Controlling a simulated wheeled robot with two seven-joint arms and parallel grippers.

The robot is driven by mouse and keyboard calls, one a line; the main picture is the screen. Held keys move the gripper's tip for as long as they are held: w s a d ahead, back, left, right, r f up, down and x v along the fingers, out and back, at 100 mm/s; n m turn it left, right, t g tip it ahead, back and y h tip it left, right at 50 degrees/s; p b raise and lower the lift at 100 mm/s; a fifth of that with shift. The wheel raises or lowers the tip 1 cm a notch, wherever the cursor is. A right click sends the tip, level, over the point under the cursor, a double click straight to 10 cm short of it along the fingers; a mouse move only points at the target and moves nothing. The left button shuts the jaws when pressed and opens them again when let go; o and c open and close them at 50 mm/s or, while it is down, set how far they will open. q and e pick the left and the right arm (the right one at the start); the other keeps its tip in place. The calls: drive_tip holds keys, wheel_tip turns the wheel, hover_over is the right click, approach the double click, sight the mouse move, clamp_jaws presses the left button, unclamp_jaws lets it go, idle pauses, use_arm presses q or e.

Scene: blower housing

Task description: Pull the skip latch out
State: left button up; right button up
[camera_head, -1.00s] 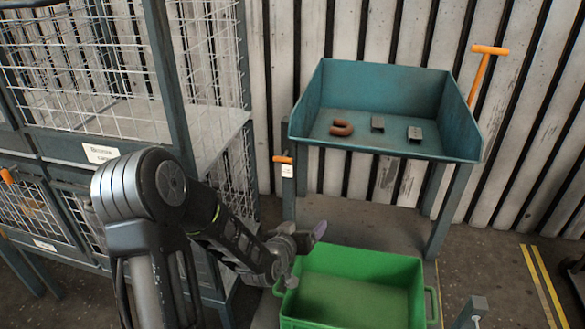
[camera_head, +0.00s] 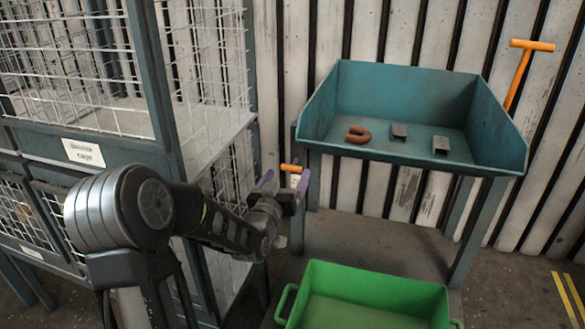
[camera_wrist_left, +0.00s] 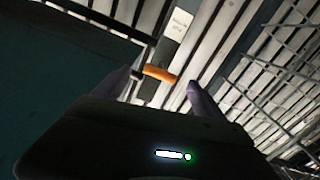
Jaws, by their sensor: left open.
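The skip latch is a small orange handle (camera_head: 291,168) at the left front leg of the blue-green skip (camera_head: 400,90). A white label hangs by it. In the left wrist view, the orange latch handle (camera_wrist_left: 158,73) lies crosswise between the fingertips, with a dark stem end on its left. My left gripper (camera_head: 284,180) is open, with its two purple fingertips on either side of the latch in the picture. The left gripper (camera_wrist_left: 160,88) shows no clear contact with the handle. My right gripper is not in view.
The skip holds a rusty U-shaped piece (camera_head: 357,135) and two grey blocks. An orange T-handle (camera_head: 533,44) stands behind it at right. A green bin (camera_head: 370,290) sits below. A wire-mesh cage (camera_head: 70,140) stands close to my left arm.

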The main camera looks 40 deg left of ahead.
sight(293, 165)
use_arm(q)
drive_tip(key=x, duration=0.5)
drive_tip(key=shift+w+a+b, duration=0.1)
drive_tip(key=shift+w+b, duration=0.2)
drive_tip(key=shift+b, duration=0.05)
drive_tip(key=shift+c, duration=0.5)
clamp_jaws()
